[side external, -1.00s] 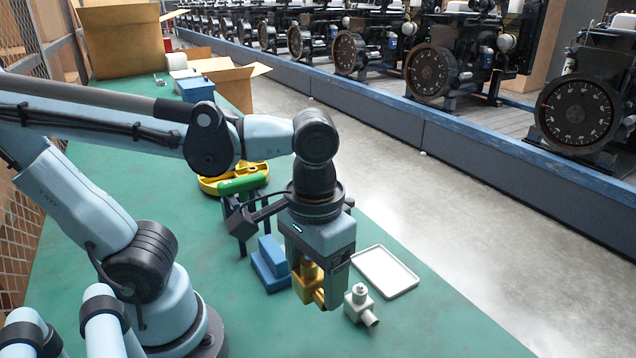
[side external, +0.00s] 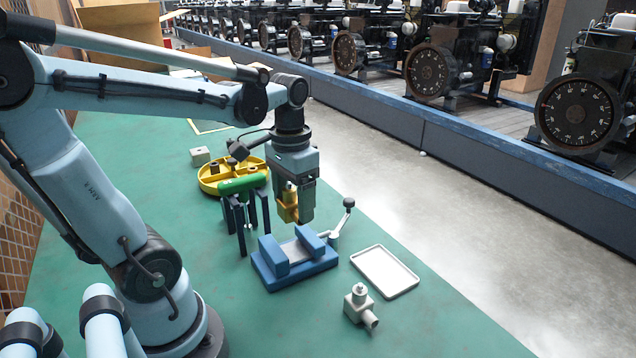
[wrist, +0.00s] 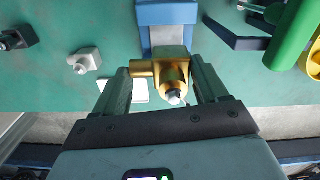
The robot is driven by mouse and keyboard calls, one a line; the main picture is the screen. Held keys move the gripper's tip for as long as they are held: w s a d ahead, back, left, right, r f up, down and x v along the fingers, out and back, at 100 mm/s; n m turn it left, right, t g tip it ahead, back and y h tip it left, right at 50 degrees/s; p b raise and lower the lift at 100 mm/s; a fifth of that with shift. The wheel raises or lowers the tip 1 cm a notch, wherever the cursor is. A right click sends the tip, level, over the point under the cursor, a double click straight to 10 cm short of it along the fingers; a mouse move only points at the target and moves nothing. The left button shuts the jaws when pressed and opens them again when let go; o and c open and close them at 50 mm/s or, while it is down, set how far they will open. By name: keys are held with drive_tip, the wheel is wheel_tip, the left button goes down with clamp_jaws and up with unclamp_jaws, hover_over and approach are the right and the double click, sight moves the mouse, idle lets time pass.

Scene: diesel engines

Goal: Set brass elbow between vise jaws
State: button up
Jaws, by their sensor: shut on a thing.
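The brass elbow (side external: 288,206) is held in my gripper (side external: 296,215), above and a little behind the vise in the side view. In the wrist view, the brass elbow (wrist: 172,72) sits between the two fingers of my gripper (wrist: 160,82), with a silver tip towards the camera and a side branch pointing left. The blue vise (side external: 290,262) stands on the green bench with a grey gap between its two jaws and a lever with a black knob. The vise also shows in the wrist view (wrist: 165,14), partly hidden behind the elbow.
A white tray (side external: 404,284) lies right of the vise. A grey fitting (side external: 358,305) stands in front of it. A dark stand holding a green cylinder (side external: 243,184) is close behind-left of the vise, with a yellow round tray (side external: 207,186) beyond.

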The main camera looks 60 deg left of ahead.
hover_over(296, 254)
drive_tip(key=shift+f, duration=4.15)
drive_tip(key=shift+f, duration=0.15)
drive_tip(key=o, duration=1.4)
drive_tip(key=shift+c, duration=0.2)
drive_tip(key=shift+r, duration=4)
drive_tip(key=w+d+m+t, duration=0.1)
drive_tip(key=w+d+t, duration=0.2)
drive_tip(key=d+t, duration=0.4)
drive_tip(key=shift+d+r+m, duration=0.2)
drive_tip(key=shift+d+m, duration=0.1)
drive_tip(key=shift+d, duration=0.7)
